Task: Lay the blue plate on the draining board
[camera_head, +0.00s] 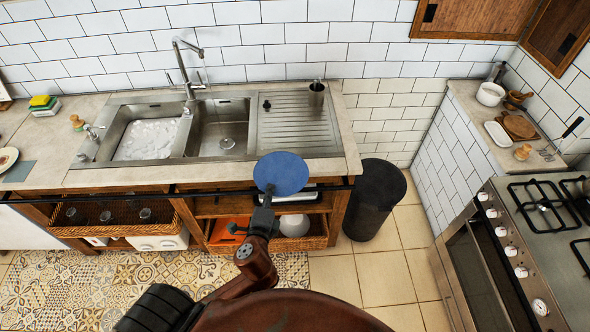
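The blue plate (282,172) is a flat round disc, seen in front of the counter's front edge and partly covering it. My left gripper (268,194) meets the plate's lower left rim and appears shut on it, with the fingertips partly hidden by the plate. The draining board (297,128) is the ribbed steel surface to the right of the sink bowls, just beyond the plate. Its ribbed area is bare. My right gripper is not in view.
A metal cup (317,94) stands at the draining board's back right corner. The tap (187,70) rises behind the sink bowls. A dark rail (200,190) runs along the counter front. A black bin (374,200) stands right of the counter, and a stove (530,240) farther right.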

